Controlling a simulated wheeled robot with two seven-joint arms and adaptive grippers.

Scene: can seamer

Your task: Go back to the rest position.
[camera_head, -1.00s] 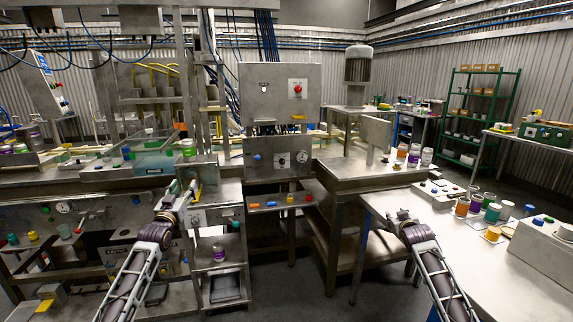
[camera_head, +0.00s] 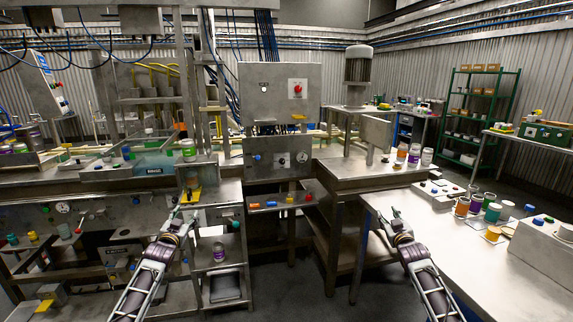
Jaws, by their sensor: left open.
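My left gripper (camera_head: 180,216) is open and empty in the head view, in front of the machine's front panel, below a small yellow part (camera_head: 189,196). My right gripper (camera_head: 396,217) is over the left edge of the right-hand table, apart from the cans. It is small in the picture, and I cannot tell whether its fingers are open or shut.
Several coloured cans (camera_head: 462,206) stand on the right-hand table (camera_head: 455,245), beside a grey control box (camera_head: 545,243). The can seamer's control panel (camera_head: 282,160) is in the middle. A purple-labelled can (camera_head: 218,252) stands on a low shelf. The floor between is clear.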

